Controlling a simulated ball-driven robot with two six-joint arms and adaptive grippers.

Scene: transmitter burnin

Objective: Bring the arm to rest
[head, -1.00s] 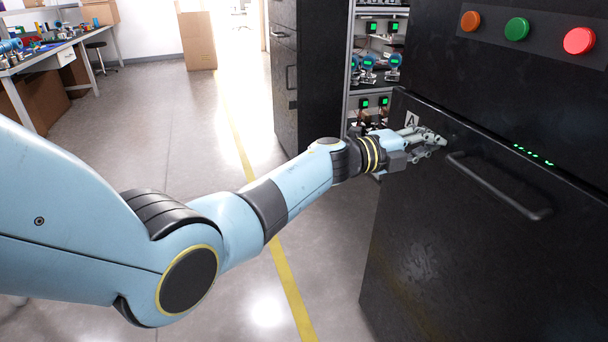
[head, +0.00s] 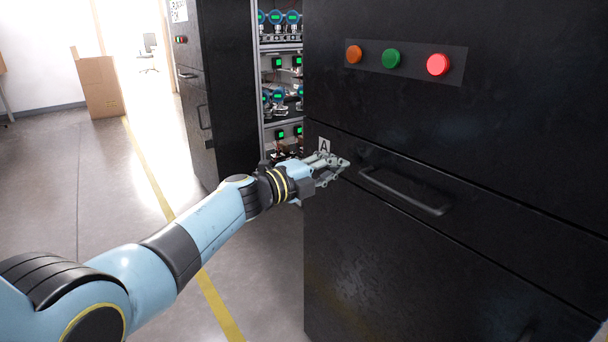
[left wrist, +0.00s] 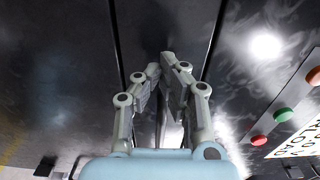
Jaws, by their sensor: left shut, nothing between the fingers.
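My left arm (head: 205,228), light blue with dark joints, reaches in from the lower left in the head view. My left gripper (head: 343,164) is in front of the black cabinet (head: 450,110), near the label A and to the left of the bar handle (head: 405,188). In the left wrist view the fingertips (left wrist: 166,60) come together with nothing between them, against the dark cabinet front. I cannot tell whether they touch the cabinet. My right gripper is in neither view.
Orange, green (head: 391,58) and red buttons sit on the cabinet's upper panel. A rack (head: 281,90) with several blue transmitters stands behind my gripper. Another dark cabinet (head: 222,90) and a cardboard box (head: 98,85) are further back. The floor (head: 75,190) at left is clear.

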